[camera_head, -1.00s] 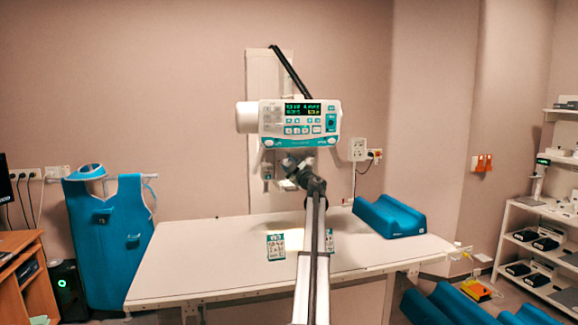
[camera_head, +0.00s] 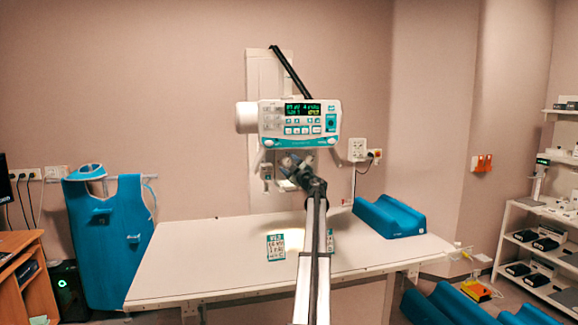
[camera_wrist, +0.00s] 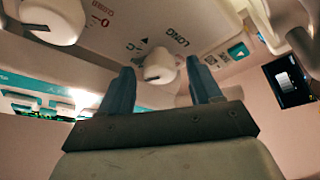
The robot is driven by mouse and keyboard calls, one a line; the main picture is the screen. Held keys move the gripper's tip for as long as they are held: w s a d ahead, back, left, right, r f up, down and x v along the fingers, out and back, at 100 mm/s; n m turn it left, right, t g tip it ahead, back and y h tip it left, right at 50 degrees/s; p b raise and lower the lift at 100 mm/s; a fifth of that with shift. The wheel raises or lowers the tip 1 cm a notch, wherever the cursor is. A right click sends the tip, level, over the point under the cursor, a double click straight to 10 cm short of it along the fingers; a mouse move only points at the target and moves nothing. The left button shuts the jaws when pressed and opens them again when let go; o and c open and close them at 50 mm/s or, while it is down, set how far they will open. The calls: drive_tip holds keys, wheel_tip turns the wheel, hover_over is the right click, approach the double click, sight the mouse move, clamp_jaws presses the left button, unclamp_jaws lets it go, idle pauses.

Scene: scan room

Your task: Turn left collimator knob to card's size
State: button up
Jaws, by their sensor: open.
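The x-ray head with the collimator (camera_head: 300,117) hangs above the table, its lit display facing me. My gripper (camera_head: 290,163) is just below its front panel. In the wrist view my gripper (camera_wrist: 160,85) is open, with a blue finger on each side of a small white knob (camera_wrist: 160,66) marked LONG. Whether the fingers touch it, I cannot tell. A larger-looking white knob (camera_wrist: 55,20) is at upper left, near the label CLOSED. A printed card (camera_head: 276,246) lies on the table (camera_head: 195,262); its text is too small to read. Another card (camera_head: 329,241) is partly hidden behind my arm.
A blue cushion (camera_head: 388,217) is at the table's right end. A blue apron (camera_head: 108,235) hangs at the left. A shelf (camera_head: 515,240) stands at the right. The wrist view shows a dark screen (camera_wrist: 288,80) at right. The table's left part is clear.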

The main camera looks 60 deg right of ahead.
drive_tip(key=v, duration=1.3)
drive_tip(key=shift+s+a, duration=0.1)
drive_tip(key=shift+s, duration=0.05)
